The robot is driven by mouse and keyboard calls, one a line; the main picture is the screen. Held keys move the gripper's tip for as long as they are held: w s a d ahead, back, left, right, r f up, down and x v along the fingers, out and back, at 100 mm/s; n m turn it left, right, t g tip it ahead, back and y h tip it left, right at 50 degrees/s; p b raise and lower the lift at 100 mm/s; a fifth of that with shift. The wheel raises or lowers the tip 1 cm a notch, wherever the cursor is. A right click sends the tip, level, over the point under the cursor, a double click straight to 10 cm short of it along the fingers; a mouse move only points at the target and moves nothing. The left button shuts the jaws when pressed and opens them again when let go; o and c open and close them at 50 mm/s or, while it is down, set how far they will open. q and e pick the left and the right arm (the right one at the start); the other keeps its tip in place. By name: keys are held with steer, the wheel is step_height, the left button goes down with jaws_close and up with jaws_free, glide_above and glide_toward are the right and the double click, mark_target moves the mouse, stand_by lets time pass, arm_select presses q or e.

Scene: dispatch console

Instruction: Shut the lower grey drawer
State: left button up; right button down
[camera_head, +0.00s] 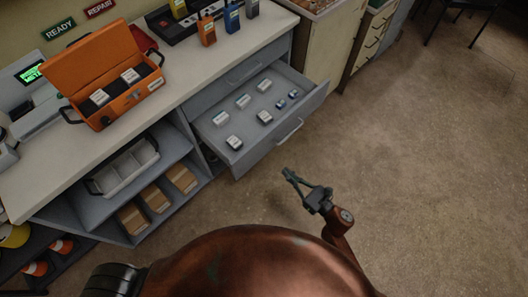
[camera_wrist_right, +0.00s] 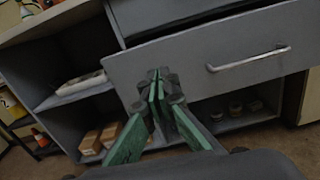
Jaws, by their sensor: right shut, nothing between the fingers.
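The lower grey drawer (camera_head: 222,134) stands pulled out below the counter, with several small boxes and batteries lying in it. Its front panel and bar handle (camera_head: 290,132) face the open floor. In the right wrist view the drawer front (camera_wrist_right: 205,90) fills the middle, with the handle (camera_wrist_right: 248,58) to the right of my fingers. My right gripper (camera_head: 287,173) is shut and empty, in front of the drawer front. Its green fingertips (camera_wrist_right: 157,77) point at the panel; whether they touch it I cannot tell. My left gripper is not in view.
A shut upper drawer (camera_head: 243,70) sits above. The counter (camera_head: 180,98) holds an orange case (camera_head: 100,75) and several radios. Open shelves (camera_head: 170,150) with a white tray (camera_head: 125,168) and cardboard boxes lie left. The floor (camera_head: 400,160) to the right is clear.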

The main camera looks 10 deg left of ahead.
mark_target(256, 146)
steer(key=shift+n, duration=0.3)
steer(key=x, duration=0.9)
steer(key=b+x, duration=0.1)
steer(key=x, duration=0.4)
steer(key=shift+s+a+r, duration=0.25)
steer(key=shift+a+r, duration=0.1)
